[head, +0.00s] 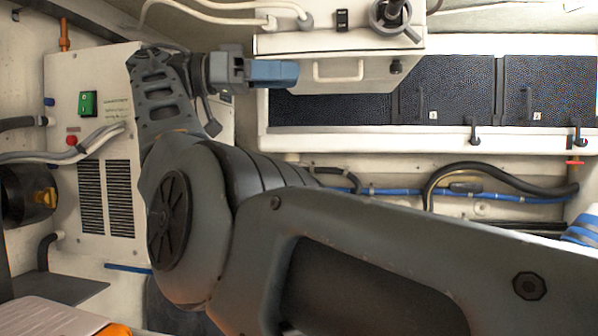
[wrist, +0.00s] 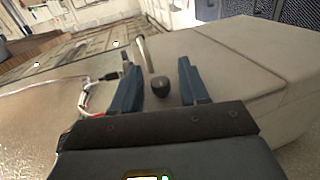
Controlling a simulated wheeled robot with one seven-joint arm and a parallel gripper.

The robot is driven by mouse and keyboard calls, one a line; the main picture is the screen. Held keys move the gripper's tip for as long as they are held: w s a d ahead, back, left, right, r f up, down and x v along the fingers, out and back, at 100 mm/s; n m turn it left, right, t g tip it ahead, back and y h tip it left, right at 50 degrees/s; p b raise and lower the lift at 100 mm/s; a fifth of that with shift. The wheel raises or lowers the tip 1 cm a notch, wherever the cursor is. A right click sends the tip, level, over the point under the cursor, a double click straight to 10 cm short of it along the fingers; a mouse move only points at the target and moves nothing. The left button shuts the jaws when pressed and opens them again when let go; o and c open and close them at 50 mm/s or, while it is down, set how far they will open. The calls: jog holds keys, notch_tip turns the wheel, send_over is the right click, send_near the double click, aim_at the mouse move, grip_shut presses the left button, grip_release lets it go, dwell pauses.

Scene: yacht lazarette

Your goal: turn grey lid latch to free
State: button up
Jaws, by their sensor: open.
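My gripper (head: 272,73) is at the left end of a white box (head: 300,44) in the head view, its blue fingers pointing right. In the wrist view my gripper (wrist: 162,92) is open and empty, with a finger on each side. A dark grey knob (wrist: 160,87) shows in the gap between the fingers, on a pale surface. A pale grey lever or bar (wrist: 143,52) stands just beyond it. In the head view a small dark latch (head: 396,66) is on the box front, right of a white handle (head: 340,71). I cannot tell whether it is the same part as the knob.
Dark locker doors (head: 450,90) with small black latches (head: 475,134) are at the right. A white unit (head: 90,130) with a green switch stands at the left. Hoses and blue cables (head: 420,190) run below the lockers. My arm hides much of the middle.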

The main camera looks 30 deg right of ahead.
jog(key=shift+n+t+h, duration=0.3)
jog(key=shift+n+t, duration=0.2)
jog(key=shift+t, duration=0.3)
